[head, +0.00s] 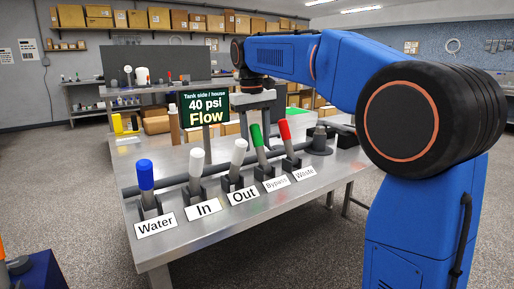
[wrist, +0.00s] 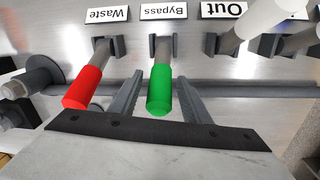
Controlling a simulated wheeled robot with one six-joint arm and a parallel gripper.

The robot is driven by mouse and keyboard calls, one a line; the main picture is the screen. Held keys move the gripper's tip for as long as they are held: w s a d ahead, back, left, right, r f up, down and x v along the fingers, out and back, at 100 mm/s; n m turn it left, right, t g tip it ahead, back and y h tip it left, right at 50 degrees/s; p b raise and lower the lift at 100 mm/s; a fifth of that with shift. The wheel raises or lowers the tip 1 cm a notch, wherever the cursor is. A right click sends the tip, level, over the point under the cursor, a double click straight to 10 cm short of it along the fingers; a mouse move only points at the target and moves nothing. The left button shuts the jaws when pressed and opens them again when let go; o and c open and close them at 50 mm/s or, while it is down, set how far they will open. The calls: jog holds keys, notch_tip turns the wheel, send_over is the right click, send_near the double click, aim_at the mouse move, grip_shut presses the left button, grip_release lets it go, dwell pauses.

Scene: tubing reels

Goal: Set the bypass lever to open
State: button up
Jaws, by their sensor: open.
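The bypass lever, with a green handle (head: 257,136), stands behind its white "Bypass" label (head: 275,184) on the metal bench, leaning away from the label. In the wrist view its green handle (wrist: 160,90) lies between the two grey fingers of my gripper (wrist: 160,78), with a gap on each side. My gripper (head: 258,112) is open, close behind and over the green handle in the head view; its fingers are partly hidden. A green-board sign (head: 206,108) reads "Tank side / house 40 psi Flow".
The red waste lever (head: 284,131) stands just right of the green one; it is left of my fingers in the wrist view (wrist: 84,88). The white Out lever (head: 239,152), white In lever (head: 196,163) and blue Water lever (head: 146,176) stand to the left. A grey pipe runs behind them.

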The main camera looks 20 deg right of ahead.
jog(key=shift+d+f, duration=0.1)
jog(key=shift+f, duration=1.25)
grip_shut()
